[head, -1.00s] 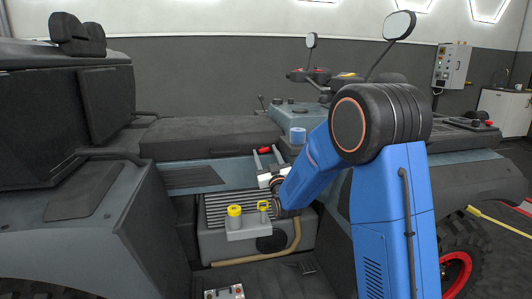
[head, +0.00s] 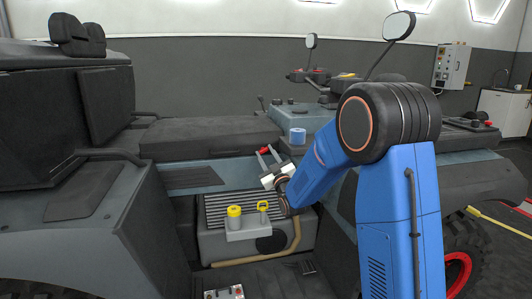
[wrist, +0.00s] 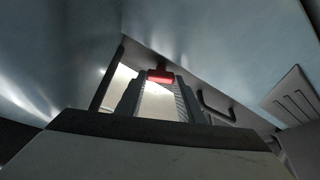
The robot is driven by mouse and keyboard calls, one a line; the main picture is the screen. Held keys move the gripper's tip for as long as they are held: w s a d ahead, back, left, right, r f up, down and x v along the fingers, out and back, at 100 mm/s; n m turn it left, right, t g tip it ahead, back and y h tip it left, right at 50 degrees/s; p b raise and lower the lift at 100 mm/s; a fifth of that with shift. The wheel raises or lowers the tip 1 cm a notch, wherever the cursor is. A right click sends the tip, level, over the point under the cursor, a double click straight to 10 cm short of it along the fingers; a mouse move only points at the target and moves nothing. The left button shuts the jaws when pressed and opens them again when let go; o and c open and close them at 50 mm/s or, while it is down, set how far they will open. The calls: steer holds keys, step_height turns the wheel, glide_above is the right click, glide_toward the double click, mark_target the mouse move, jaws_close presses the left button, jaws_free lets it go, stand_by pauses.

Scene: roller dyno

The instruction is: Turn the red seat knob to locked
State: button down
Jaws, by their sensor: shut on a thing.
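The red seat knob (head: 263,150) is on the side of the vehicle just below the front of the dark seat (head: 205,137). My gripper (head: 269,157) reaches up to it and is shut on it. In the head view the fingers and the knob lean, and part of the knob is covered by the fingers. The wrist view shows the red knob (wrist: 160,76) between the two grey fingertips (wrist: 160,82). The knob's mount and any lock marking cannot be made out.
Below my gripper is a grey box with a yellow cap (head: 234,211) and a yellow-topped fitting (head: 263,206). A tan hose (head: 255,259) curves beneath it. A blue cylinder (head: 298,136) stands close right of the knob. A dark handle (wrist: 216,106) shows in the wrist view.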

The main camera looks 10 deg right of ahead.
steer(key=c, duration=1.2)
jaws_free()
steer(key=v, duration=1.7)
steer(key=shift+s, duration=0.2)
steer(key=shift+d, duration=0.1)
